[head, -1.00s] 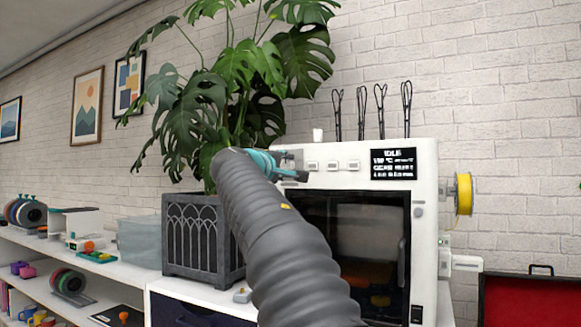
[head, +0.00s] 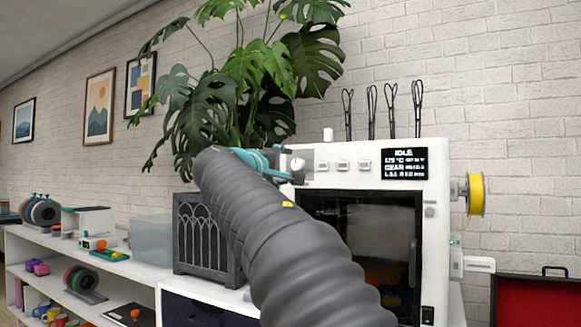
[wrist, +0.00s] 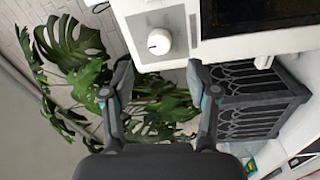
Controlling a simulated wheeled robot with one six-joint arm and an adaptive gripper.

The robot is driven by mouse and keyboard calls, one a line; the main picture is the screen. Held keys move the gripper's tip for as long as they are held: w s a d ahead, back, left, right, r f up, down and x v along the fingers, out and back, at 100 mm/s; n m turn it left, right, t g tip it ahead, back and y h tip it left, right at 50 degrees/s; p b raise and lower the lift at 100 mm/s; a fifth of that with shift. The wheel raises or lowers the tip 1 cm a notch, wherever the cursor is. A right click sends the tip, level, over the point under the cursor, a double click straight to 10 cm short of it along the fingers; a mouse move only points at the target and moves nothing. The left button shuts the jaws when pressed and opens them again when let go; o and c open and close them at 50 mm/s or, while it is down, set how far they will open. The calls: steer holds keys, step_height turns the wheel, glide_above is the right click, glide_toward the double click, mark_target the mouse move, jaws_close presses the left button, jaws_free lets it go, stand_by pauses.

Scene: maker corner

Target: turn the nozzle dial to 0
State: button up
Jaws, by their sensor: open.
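The white printer (head: 438,215) has a round white dial (head: 297,165) on a grey plate at its upper left front. The dial also shows in the wrist view (wrist: 159,41), just beyond the fingertips. A small mark on it is too small to read. My gripper (head: 280,162) is beside the dial in the head view, partly covering the plate. In the wrist view my gripper (wrist: 160,74) is open, with nothing between its fingers, and the dial lies ahead of the gap, apart from both fingertips. The dark display (head: 404,164) reads IDLE, with a temperature line that looks like 175 °C.
A monstera (head: 262,70) in a dark planter (head: 200,240) stands close on the left of the printer. Small buttons (head: 343,165) sit right of the dial. A yellow spool (head: 476,194) hangs on the printer's right side. Shelves (head: 120,268) with small items are at left.

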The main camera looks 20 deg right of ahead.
steer(key=v, duration=0.5)
stand_by(0.4)
step_height(320, 180, down, 13)
steer(key=w+a+g+y, duration=0.1)
steer(key=w+a+y, duration=0.2)
steer(key=y, duration=0.1)
steer(key=s+a+f+g+y, duration=0.1)
steer(key=s+f+y, duration=0.1)
steer(key=s+f, duration=0.35)
steer(key=s+a+f+g+y, duration=0.1)
steer(key=s+f+g+y, duration=0.1)
steer(key=f, duration=0.7)
steer(key=s+a+f+m+g+y, duration=0.1)
steer(key=s+a+f+m+y, duration=0.1)
steer(key=s+f, duration=0.8)
steer(key=s+a+f+m+g+y, duration=0.1)
steer(key=s+f+m+y, duration=0.3)
steer(key=s+f, duration=0.6)
steer(key=s+a, duration=0.1)
steer(key=s, duration=0.4)
steer(key=shift+s, duration=0.3)
